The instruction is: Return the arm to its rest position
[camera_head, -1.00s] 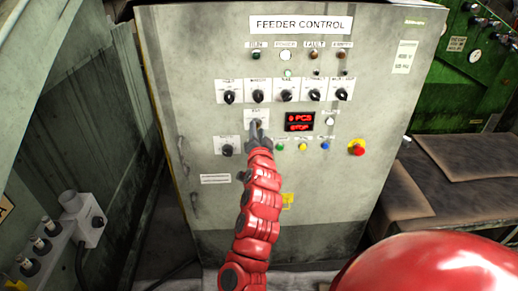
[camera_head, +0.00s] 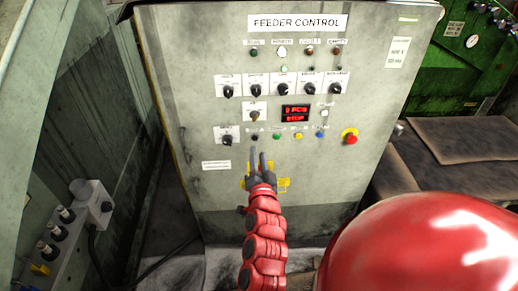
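My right arm (camera_head: 265,235), red and jointed, rises from the bottom middle of the head view. My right gripper (camera_head: 258,158) points upward with its two dark fingers apart and nothing seen between them. It stands in front of the grey feeder control cabinet (camera_head: 370,120), below the switch with the brass-coloured middle (camera_head: 255,116) and just under the row of small buttons. The fingers look clear of the controls, though the exact gap to the panel cannot be told. My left gripper is not in view.
The panel carries several black knobs, a red lit display (camera_head: 295,113) and a red emergency stop button (camera_head: 350,137). A grey wall unit with a socket box (camera_head: 92,205) stands at left. Brown mats (camera_head: 465,140) lie at right, before a green machine (camera_head: 455,60).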

